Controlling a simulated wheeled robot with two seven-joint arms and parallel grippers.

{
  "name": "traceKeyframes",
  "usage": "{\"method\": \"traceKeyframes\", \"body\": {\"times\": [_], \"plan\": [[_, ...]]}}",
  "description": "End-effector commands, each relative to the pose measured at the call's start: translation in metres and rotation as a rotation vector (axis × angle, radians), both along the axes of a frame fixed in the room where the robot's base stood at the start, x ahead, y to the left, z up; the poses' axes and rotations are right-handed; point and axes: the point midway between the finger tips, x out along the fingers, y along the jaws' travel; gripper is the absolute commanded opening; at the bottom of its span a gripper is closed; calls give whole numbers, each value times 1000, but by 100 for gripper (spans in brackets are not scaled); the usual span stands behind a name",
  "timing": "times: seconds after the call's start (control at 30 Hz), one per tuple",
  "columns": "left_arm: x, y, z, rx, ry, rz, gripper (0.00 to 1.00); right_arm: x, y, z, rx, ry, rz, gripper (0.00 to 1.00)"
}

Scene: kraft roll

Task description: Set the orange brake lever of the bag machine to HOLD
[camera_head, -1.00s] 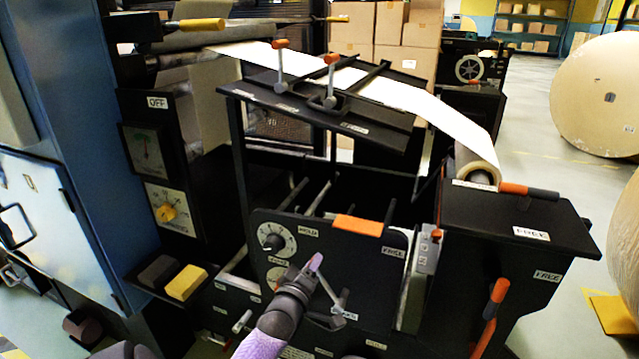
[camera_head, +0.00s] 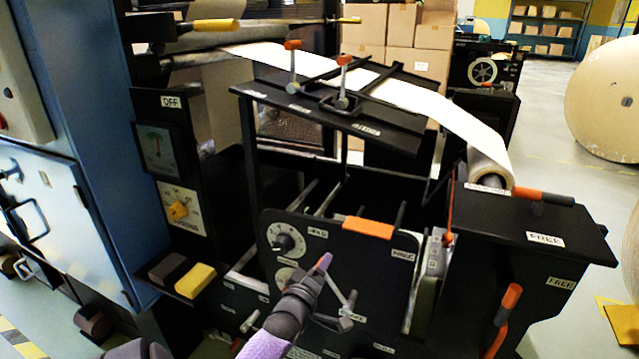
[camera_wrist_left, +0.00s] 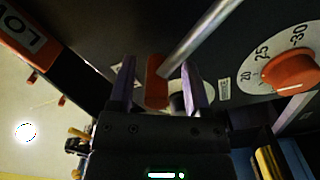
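The bag machine's dark front panel (camera_head: 385,278) carries a HOLD label (camera_head: 318,232) at its upper left and a FREE label (camera_head: 403,254) at its upper right. A metal lever rod (camera_head: 340,292) rises up and left from a pivot low on the panel to my left gripper (camera_head: 323,264). In the left wrist view, the lever's orange handle (camera_wrist_left: 157,80) lies between the spread purple fingers of my left gripper (camera_wrist_left: 158,92), with a gap visible on both sides. In the head view the gripper largely hides this handle. My right gripper is not in view.
An orange bar (camera_head: 368,228) sits on the panel's top edge. A white dial (camera_head: 286,242) is left of the gripper. Other orange-handled levers stand on the upper deck (camera_head: 293,62) and at the right (camera_head: 506,305). Yellow (camera_head: 195,280) and dark blocks sit on a left ledge.

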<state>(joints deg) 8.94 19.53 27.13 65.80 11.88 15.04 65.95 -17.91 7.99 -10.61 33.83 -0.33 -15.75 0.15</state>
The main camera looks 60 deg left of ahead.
Motion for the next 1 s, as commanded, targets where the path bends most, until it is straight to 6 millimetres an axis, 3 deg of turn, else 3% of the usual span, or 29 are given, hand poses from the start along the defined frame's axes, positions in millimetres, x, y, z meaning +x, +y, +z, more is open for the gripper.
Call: {"method": "traceKeyframes", "body": {"times": [0.17,0.4,0.6,1.0], "plan": [[-3,-2,2,0,-1,-1,63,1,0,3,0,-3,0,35],[-51,-32,7,-3,-2,0,63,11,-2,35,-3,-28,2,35],[-80,-50,3,-1,-1,0,63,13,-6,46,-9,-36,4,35],[-85,-52,0,0,-1,-1,63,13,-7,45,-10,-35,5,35]]}}
